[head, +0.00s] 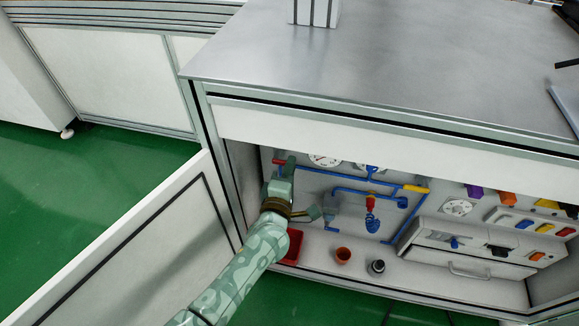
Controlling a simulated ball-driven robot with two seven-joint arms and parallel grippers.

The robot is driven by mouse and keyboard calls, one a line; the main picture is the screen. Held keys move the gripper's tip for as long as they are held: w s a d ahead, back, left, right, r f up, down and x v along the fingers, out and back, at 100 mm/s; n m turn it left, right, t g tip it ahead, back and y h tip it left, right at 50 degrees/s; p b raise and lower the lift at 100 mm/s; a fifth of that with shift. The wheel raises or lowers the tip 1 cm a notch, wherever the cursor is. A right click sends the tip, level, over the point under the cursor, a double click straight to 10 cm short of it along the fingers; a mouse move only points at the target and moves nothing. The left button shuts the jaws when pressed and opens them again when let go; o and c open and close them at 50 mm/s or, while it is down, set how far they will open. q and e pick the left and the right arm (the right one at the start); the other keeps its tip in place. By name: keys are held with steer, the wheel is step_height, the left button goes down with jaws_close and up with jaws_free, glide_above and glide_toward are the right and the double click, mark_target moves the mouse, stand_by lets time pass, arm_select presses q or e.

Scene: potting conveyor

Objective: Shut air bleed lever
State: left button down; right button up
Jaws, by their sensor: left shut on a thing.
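My left gripper (288,166) reaches into the open cabinet at its left side, by the blue pipework (325,172). It is shut on a small red lever (277,162) at the left end of the pipes. The red tip shows just left of the fingers; the rest is hidden behind them. No label is readable, so I cannot tell from writing which lever is the air bleed. Other fittings on the pipes are a yellow one (416,188) and a red one (370,203) above a blue coil. My right gripper is not in view.
A drawer unit (465,250) is at the right. The open white door (140,255) is left of my arm. The metal worktop (400,70) is above.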

arm_select(q)
steer(key=shift+s+f, duration=0.1)
steer(key=shift+f, duration=0.1)
stand_by(0.3)
steer(key=c, duration=1.4)
jaws_free()
steer(key=shift+r, duration=0.1)
steer(key=shift+c, duration=0.2)
